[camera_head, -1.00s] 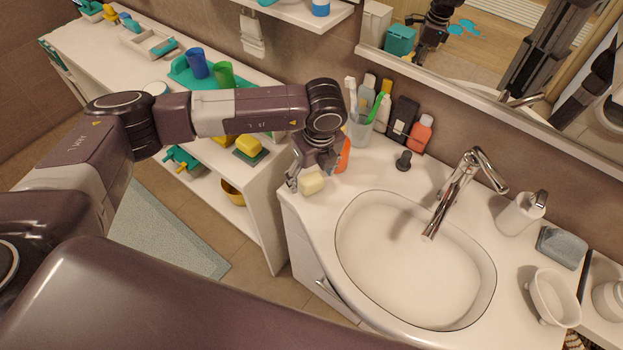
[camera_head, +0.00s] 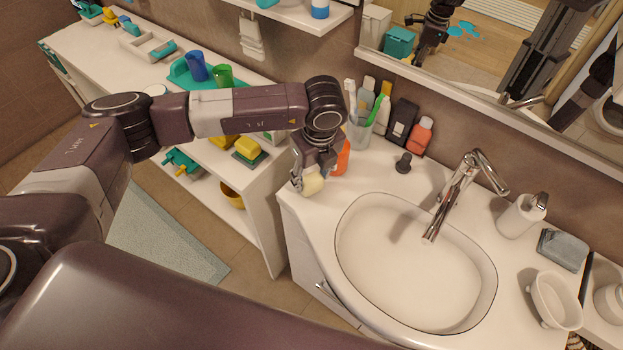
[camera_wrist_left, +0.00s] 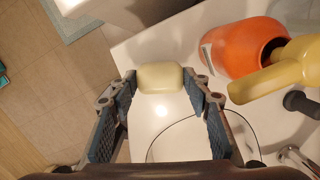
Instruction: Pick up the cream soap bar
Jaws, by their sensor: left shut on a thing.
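The cream soap bar (camera_head: 313,184) is at the left end of the white sink counter, between the fingers of my left gripper (camera_head: 307,185). In the left wrist view the soap bar (camera_wrist_left: 161,77) sits between the two fingertips of the gripper (camera_wrist_left: 162,82), which are shut on its sides. The fingers hide part of the soap in the head view. From these frames I cannot tell whether the soap touches the counter. My right gripper does not show as such.
A cup with toothbrushes (camera_head: 359,132) and several bottles stand behind. The sink basin (camera_head: 410,265) with its tap (camera_head: 458,190) lies to the right.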

